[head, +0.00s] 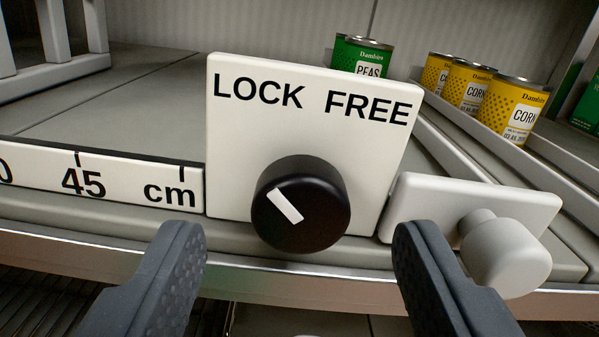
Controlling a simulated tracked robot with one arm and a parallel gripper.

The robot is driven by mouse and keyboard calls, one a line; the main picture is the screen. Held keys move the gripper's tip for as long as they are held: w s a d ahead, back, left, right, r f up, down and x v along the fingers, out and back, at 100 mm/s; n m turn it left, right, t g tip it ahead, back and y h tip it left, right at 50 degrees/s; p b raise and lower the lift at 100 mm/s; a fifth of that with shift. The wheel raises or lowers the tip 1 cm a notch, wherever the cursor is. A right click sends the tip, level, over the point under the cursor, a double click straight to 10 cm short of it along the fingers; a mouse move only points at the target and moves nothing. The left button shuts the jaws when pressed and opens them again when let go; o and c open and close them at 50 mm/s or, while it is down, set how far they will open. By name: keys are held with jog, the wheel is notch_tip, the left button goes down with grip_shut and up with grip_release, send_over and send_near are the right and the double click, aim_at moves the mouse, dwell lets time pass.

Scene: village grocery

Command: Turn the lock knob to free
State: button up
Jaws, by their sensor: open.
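A black round lock knob (318,190) sits on the lower part of a white plate (230,150) marked LOCK at the left and FREE at the right. The knob's white pointer mark tilts up and to the left, toward the LOCK word. My gripper (300,245) is open, with one dark finger at the lower left and one at the lower right of the knob. The fingers are apart from each other and nothing is between them that I can see held.
A pale plate with a round white knob (505,255) is close to the right finger. A white ruler strip (120,180) runs along the shelf edge at left. A green peas can (362,56) and several yellow corn cans (512,108) stand behind.

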aim_at(301, 204)
jog(key=shift+w, duration=1.1)
jog(key=c, duration=1)
